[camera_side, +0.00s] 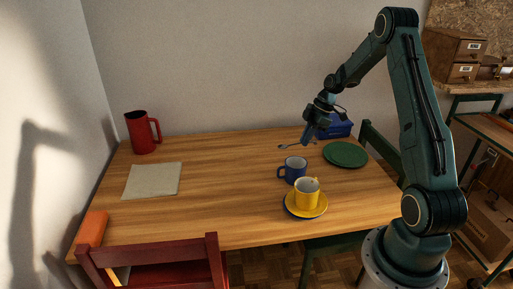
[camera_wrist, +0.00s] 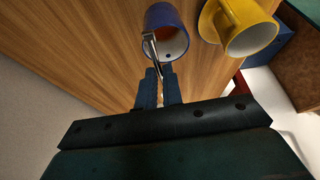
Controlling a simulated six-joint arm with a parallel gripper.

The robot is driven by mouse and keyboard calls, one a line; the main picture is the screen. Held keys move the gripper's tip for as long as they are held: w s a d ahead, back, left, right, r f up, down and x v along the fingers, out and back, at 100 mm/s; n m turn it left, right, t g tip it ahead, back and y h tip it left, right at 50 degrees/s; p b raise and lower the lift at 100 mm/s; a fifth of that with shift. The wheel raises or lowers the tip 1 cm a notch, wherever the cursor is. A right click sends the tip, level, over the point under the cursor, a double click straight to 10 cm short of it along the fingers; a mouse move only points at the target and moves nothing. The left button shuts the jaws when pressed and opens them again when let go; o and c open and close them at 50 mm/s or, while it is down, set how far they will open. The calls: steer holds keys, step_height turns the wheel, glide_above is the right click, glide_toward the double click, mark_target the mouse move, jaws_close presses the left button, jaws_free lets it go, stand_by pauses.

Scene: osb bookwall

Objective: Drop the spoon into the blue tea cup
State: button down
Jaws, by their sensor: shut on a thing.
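The blue tea cup (camera_side: 294,170) stands on the table with its handle to the left. In the wrist view the blue cup (camera_wrist: 166,19) shows its open mouth beyond my fingertips. My gripper (camera_side: 308,140) is behind and above the cup in the side view. It is shut on the metal spoon (camera_side: 288,146), which sticks out to the left. In the wrist view the spoon (camera_wrist: 152,50) extends from between the fingers of my gripper (camera_wrist: 158,75) and overlaps the cup's rim in the picture. I cannot tell whether it touches the cup.
A yellow cup (camera_side: 307,193) on a yellow saucer (camera_side: 318,208) stands just in front of the blue cup. A green plate (camera_side: 345,154) and blue box (camera_side: 341,128) are to the right. A red jug (camera_side: 140,132) and cloth (camera_side: 151,181) are left. The table's middle is clear.

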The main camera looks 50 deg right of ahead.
steer(key=shift+f, duration=2.9)
steer(key=c, duration=1.5)
jaws_free()
steer(key=v, duration=1.3)
steer(key=shift+s+r, duration=0.1)
steer(key=shift+r, duration=0.3)
